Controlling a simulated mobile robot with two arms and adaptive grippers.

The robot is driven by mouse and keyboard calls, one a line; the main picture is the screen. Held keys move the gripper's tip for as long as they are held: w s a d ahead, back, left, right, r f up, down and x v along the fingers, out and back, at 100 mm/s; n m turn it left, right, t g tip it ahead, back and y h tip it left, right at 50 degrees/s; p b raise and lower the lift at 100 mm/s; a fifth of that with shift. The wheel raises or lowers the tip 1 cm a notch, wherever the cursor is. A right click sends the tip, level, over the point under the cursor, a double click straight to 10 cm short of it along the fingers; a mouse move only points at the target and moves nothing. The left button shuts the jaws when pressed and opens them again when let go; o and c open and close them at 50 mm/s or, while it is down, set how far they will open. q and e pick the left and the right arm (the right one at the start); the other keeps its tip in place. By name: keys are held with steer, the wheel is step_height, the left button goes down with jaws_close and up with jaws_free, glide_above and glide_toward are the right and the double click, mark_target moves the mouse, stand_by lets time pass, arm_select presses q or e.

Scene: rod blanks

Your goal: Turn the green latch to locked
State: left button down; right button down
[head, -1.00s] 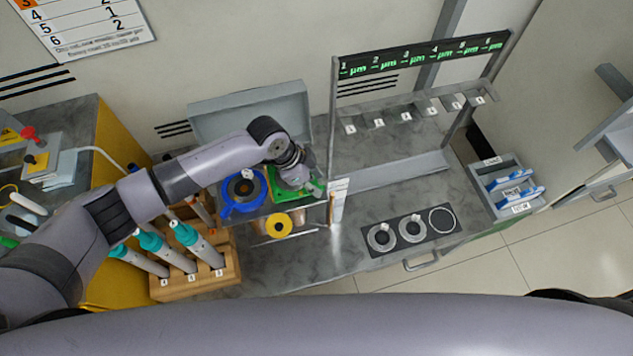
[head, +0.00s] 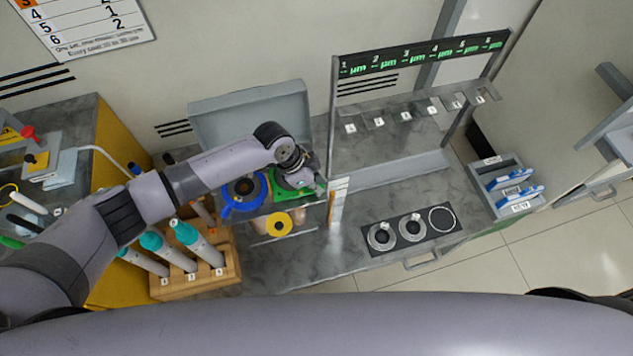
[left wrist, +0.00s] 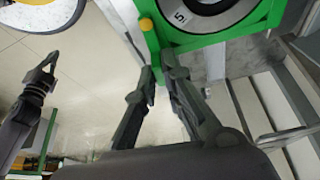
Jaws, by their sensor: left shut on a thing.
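In the head view my left gripper (head: 303,181) is at the green latch fixture (head: 282,190), behind the yellow ring. My arm and hand hide much of the fixture. In the left wrist view a green frame (left wrist: 203,44) surrounds a pale dial marked 5 and has a small yellow knob. The fingers of my left gripper (left wrist: 158,72) are close together at the frame's lower edge, shut on a green part mostly hidden between them. I cannot read the latch's position. A dark gripper, apparently my right one (left wrist: 47,66), shows at the left; its jaws are unclear.
A blue ring fixture (head: 238,208) stands left of the green one, and a yellow ring (head: 278,224) is in front. A wooden rack (head: 230,268) holds several teal-topped tools. A rack with numbered hooks (head: 405,116) and a dark panel (head: 381,243) are to the right.

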stand_by(0.4)
arm_select(q)
steer(key=shift+w+f+m+b, duration=0.15)
steer(key=shift+m+b, duration=0.35)
steer(key=shift+b, duration=0.25)
steer(key=m+g+b, duration=0.1)
steer(key=m+b, duration=0.2)
steer(key=shift+g, duration=0.3)
steer(key=m+g+b, duration=0.1)
steer(key=m+b, duration=0.2)
steer(key=shift+d, duration=0.1)
steer(key=shift+m+g+y+b, duration=0.3)
steer(key=shift+m+b, duration=0.3)
steer(key=shift+m, duration=0.2)
steer(key=shift+r, duration=0.2)
steer(key=c, duration=1.7)
jaws_free()
